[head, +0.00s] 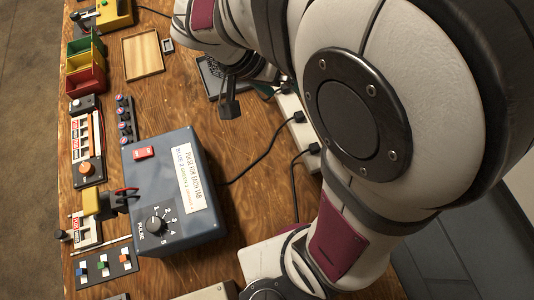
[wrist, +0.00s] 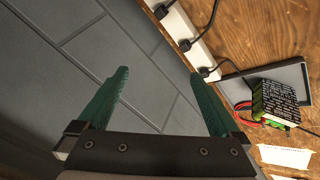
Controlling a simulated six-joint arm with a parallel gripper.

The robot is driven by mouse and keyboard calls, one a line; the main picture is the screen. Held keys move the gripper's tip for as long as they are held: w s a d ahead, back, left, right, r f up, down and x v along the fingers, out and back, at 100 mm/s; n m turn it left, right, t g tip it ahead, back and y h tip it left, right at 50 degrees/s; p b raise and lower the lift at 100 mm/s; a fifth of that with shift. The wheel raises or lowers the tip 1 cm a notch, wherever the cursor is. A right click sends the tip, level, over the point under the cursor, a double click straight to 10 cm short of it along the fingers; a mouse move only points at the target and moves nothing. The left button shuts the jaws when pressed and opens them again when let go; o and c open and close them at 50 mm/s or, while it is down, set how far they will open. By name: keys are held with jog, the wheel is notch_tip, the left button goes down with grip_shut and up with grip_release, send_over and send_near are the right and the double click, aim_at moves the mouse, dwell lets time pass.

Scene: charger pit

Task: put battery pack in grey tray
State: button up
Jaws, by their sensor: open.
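My gripper (wrist: 158,75) is open and empty, its two green fingers wide apart in the wrist view. They show against grey floor tiles beyond the power strip. In the head view my gripper (head: 262,90) is partly hidden by my arm. The battery pack (wrist: 278,97), a block with black, white-lettered top and green sides, is right of the fingers in the wrist view, with red wires beside it. A flat dark-grey tray-like piece (wrist: 296,74) lies by it; whether the pack rests on it is unclear. In the head view this dark piece (head: 212,82) is partly covered by my gripper.
A white power strip (wrist: 183,30) with black plugs runs along the table edge, close to my fingers. A large blue-grey box (head: 165,160) with a dial stands mid-table. Coloured bins (head: 85,65) and a wooden tray (head: 143,55) lie farther left.

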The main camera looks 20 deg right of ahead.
jog(key=s+a+n+y, duration=0.1)
jog(key=s+a+y, duration=0.3)
jog(key=s, duration=0.4)
jog(key=s+a+n+y, duration=0.2)
jog(key=s+a+y, duration=0.2)
jog(key=s, duration=0.4)
jog(key=shift+a+f, duration=0.15)
jog(key=shift+a, duration=0.25)
